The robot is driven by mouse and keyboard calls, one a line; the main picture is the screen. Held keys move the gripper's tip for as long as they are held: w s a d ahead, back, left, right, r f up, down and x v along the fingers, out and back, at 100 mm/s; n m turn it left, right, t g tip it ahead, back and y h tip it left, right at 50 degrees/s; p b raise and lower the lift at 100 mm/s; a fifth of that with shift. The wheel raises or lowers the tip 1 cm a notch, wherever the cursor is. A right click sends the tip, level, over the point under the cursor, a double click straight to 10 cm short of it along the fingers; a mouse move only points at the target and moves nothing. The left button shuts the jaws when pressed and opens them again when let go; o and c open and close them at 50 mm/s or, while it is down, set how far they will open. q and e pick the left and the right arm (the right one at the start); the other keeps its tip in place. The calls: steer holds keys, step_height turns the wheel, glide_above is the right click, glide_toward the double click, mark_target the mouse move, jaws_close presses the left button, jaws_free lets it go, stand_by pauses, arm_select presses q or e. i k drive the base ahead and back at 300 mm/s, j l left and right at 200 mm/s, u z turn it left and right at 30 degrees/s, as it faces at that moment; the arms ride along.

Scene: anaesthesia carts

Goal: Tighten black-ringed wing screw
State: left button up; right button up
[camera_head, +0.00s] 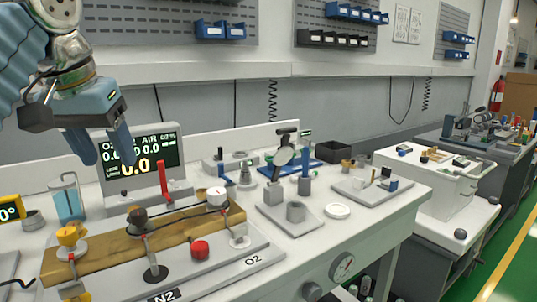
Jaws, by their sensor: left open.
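A tan bar (182,233) lies across the cart top and carries several fittings. A dark-topped fitting (137,217) stands mid-bar, a yellow one (68,238) at its left end and a white-topped one (216,197) near its right end. The dark fitting looks most like the black-ringed wing screw, but wings and ring are too small to make out. My left gripper (101,149) is at the upper left, above and behind the bar, fingers pointing down, open and empty. It is clear of the fittings. My right gripper is not in view.
A display screen (142,157) stands behind the bar, close to my left gripper. A red upright lever (162,180) rises in front of it. A red knob (200,249) and a black disc with a post (155,272) are in front of the bar. Small instruments crowd the right.

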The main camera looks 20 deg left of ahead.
mark_target(154, 270)
steer(key=k+l, duration=0.45)
steer(key=l, duration=0.25)
steer(key=k+l, duration=0.25)
steer(key=l, duration=0.1)
